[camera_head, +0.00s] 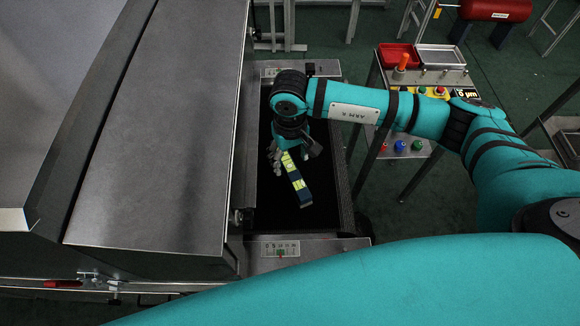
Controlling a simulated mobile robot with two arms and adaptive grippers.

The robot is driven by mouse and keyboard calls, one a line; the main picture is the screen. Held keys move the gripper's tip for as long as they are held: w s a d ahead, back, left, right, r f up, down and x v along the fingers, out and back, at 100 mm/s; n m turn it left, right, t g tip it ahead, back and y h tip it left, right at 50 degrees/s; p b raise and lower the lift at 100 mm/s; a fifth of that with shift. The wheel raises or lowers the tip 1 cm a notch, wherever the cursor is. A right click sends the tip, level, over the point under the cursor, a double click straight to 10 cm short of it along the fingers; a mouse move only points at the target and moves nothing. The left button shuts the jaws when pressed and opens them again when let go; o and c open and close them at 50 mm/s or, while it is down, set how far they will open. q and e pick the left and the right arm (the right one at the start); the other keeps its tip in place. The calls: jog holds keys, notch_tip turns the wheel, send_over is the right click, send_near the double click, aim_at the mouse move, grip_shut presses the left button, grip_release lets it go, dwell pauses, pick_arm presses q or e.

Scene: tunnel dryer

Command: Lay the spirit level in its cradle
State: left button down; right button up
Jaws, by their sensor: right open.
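The spirit level (297,182) is a short dark blue bar with yellow-green windows. It shows over the black bed (275,205) beside the large metal housing, slanting from upper left to lower right. My right gripper (293,155) points down at its upper end, with grey fingers spread on either side of it. The gripper is open; the upper end is partly hidden beneath it. I cannot tell whether the fingers touch the level or how high it sits. I cannot pick out the cradle. My left gripper is not in view.
The grey metal housing (160,120) fills the left. A metal frame edge (300,248) closes the near end of the bed. At upper right, a stand (448,78) carries a red tray (397,55), a silver tray (441,56) and coloured buttons. A red tank (495,9) stands behind.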

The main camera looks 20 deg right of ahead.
aim_at(290, 167)
jog(key=shift+f+p, duration=0.5)
jog(key=shift+f, duration=0.15)
notch_tip(290, 167, down, 4)
jog(key=shift+w+r+p, duration=0.1)
jog(key=shift+r+p, duration=0.1)
jog(key=shift+p, duration=0.4)
jog(key=shift+f, duration=0.25)
jog(key=c, duration=1.2)
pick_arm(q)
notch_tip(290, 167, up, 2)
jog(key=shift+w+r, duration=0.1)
pick_arm(e)
grip_shut()
jog(key=shift+w, duration=0.1)
